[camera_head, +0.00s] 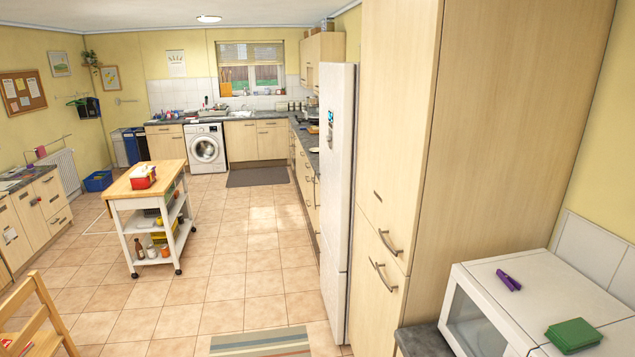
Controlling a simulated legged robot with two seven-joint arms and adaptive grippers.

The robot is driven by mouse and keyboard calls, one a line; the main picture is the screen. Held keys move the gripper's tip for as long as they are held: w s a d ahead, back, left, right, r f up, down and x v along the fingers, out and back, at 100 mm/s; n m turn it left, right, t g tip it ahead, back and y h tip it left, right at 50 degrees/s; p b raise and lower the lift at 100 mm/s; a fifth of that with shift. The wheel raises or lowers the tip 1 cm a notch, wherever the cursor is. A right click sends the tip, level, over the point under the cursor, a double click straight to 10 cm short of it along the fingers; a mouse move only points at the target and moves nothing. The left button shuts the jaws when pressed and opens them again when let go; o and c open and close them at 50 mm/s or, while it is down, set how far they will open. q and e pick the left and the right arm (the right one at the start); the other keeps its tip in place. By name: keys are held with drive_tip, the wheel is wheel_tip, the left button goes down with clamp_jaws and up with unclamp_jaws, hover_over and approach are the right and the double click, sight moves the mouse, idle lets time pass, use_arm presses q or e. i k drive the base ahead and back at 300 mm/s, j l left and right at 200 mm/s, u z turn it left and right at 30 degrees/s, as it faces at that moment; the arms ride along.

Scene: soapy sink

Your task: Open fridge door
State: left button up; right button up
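The white fridge (338,200) stands right of centre, past a tall wooden cabinet. I see it from a steep side angle, and its door looks shut. A small dark and blue item shows on its upper front. The tall cabinet (400,130) hides the fridge's far right side. Neither of my grippers shows in this view.
A white microwave (540,290) with a purple item (508,280) and a green stack (573,335) on top is at lower right. A wheeled kitchen cart (150,200) stands left of centre. A wooden chair (40,315) is at lower left.

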sight(336, 81)
drive_tip(key=i+j+u, duration=0.25)
drive_tip(key=i, duration=0.7)
drive_tip(key=i+u, duration=0.25)
drive_tip(key=i, duration=0.7)
